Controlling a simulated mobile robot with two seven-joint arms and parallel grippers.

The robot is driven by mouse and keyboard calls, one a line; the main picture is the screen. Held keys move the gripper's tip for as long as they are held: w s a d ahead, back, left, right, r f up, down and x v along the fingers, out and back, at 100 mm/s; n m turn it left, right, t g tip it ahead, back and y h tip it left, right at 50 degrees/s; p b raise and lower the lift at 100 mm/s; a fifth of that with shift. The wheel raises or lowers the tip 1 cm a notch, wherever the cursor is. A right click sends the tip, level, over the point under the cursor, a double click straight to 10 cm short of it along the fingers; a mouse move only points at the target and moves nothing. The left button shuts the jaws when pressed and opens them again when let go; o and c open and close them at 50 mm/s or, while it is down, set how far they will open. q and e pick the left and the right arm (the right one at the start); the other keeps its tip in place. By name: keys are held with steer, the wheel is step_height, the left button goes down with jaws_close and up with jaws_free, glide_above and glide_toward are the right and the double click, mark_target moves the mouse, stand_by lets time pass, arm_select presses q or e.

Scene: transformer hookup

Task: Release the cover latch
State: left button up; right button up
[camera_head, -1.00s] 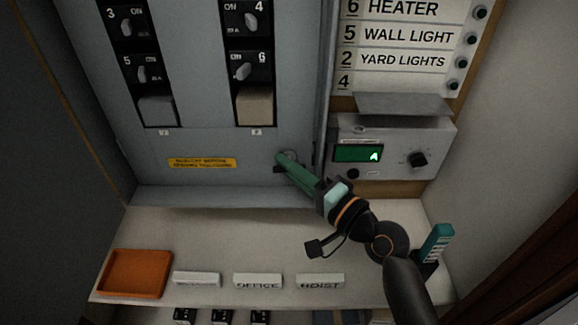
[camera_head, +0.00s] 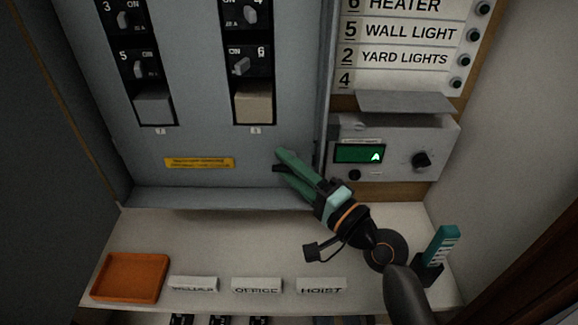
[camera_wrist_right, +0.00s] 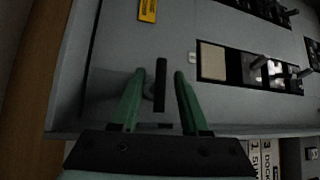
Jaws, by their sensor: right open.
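The grey panel cover (camera_head: 220,140) carries a yellow warning label (camera_head: 200,163) near its lower edge. The cover latch is a slim dark bar (camera_wrist_right: 160,88) on the cover; in the head view only a small dark bit of it (camera_head: 276,168) shows beside my fingers. My right gripper (camera_head: 279,161) is at the cover's lower right, with its green fingers spread apart. In the right wrist view the gripper (camera_wrist_right: 158,76) is open, with one finger on each side of the latch bar and gaps between. My left gripper is not in view.
A control box (camera_head: 395,148) with a green display and a knob is right of the cover. Below is a shelf (camera_head: 215,240) with an orange tray (camera_head: 130,277), several name plates (camera_head: 256,285) and a teal-handled item (camera_head: 440,248) at right. Breakers (camera_head: 251,65) are above.

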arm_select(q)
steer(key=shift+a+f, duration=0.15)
arm_select(e)
steer(key=shift+s+d+f, duration=0.1)
steer(key=shift+s+d, duration=0.15)
arm_select(q)
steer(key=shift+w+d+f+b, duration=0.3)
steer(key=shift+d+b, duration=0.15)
steer(key=shift+b, duration=0.25)
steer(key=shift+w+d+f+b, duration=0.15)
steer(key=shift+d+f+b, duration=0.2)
steer(key=shift+b, duration=0.35)
arm_select(e)
steer(key=v, duration=1.1)
steer(key=shift+s+d, duration=0.25)
steer(key=shift+s, duration=0.05)
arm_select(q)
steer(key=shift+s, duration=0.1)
